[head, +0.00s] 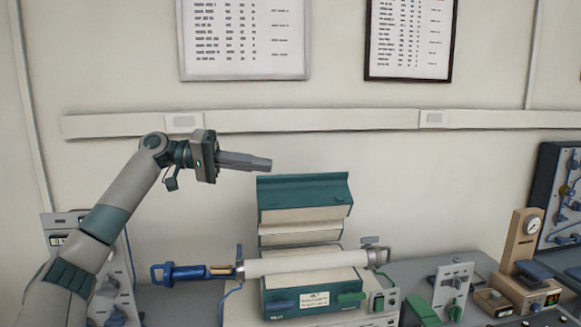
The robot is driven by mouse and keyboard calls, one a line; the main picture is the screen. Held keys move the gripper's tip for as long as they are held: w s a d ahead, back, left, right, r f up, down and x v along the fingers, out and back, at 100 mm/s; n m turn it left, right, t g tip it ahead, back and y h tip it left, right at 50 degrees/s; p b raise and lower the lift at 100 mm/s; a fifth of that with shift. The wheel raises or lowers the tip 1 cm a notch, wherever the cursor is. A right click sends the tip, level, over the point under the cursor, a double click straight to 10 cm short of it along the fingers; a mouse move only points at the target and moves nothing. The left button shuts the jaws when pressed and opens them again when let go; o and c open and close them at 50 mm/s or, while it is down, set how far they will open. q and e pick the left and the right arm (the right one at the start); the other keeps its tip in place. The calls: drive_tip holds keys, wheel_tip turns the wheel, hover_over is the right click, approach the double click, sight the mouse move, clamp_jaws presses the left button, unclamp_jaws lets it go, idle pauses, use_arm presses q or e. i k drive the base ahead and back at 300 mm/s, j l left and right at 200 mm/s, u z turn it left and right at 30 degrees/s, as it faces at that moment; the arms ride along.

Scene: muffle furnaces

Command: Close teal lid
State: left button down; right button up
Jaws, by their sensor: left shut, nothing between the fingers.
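The teal lid (303,190) belongs to the tube furnace in the middle and stands raised, tilted up behind the furnace body. Its pale inner lining (300,222) faces me. The furnace body (284,292) is teal and cream, with a white label and green parts on its front. A pale tube (308,262) lies across it, with a blue fitting at its left end. My left gripper (268,164) is shut and empty, pointing right, just above and left of the lid's upper left corner. I cannot tell whether it touches the lid. My right gripper is out of view.
A grey panel instrument (452,290) and a beige device with a dial (528,262) stand to the right. A dark blue panel (560,190) is at the far right. Another instrument stands partly behind my left arm. The wall above the lid is clear below the rail (310,119).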

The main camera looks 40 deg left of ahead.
sight(295, 209)
drive_tip(key=i+j, duration=0.35)
drive_tip(key=j, duration=0.15)
drive_tip(key=i+j, duration=0.35)
drive_tip(key=j, duration=0.15)
drive_tip(key=i+j, duration=0.35)
drive_tip(key=j, duration=0.15)
